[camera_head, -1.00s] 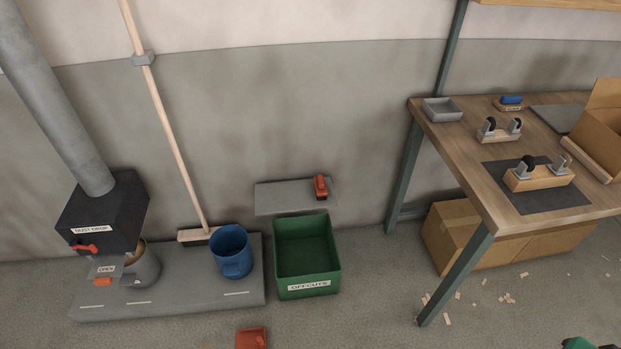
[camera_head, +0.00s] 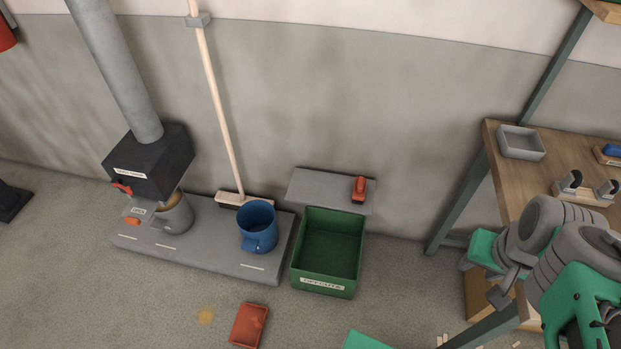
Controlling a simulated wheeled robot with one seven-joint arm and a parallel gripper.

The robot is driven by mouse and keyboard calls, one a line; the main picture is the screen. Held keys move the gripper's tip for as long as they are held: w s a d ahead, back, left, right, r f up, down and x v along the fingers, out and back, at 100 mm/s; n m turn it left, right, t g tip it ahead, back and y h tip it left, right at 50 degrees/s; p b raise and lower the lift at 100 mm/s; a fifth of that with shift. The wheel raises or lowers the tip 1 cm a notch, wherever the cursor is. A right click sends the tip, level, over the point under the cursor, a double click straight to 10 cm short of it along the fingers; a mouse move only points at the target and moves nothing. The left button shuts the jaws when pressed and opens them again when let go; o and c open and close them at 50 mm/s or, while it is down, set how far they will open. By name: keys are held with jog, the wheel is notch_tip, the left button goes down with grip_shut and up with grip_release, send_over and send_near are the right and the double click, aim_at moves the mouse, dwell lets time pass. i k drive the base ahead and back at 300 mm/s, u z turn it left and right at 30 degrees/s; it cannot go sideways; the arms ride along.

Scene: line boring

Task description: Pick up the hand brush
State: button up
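The hand brush (camera_head: 359,188), a small orange-red piece with a dark lower edge, lies on a grey wall shelf (camera_head: 318,188) near its right end. My arm is folded at the right side of the view, in front of the workbench. What looks like my gripper (camera_head: 484,277) is at the left end of that arm, well to the right of and apart from the brush. Its fingers are too unclear to tell whether they are open or shut.
A green offcuts bin (camera_head: 325,286) stands below the shelf. Left of it, a blue bucket (camera_head: 257,228), a broom (camera_head: 215,90) and a dust drop unit (camera_head: 150,165) share a grey plinth. A red dustpan-like piece (camera_head: 249,325) lies on the floor. The workbench (camera_head: 510,150) is right.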

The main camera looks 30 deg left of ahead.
aim_at(360, 184)
jog(key=u, duration=0.7)
jog(key=i, duration=0.95)
jog(key=u, duration=0.5)
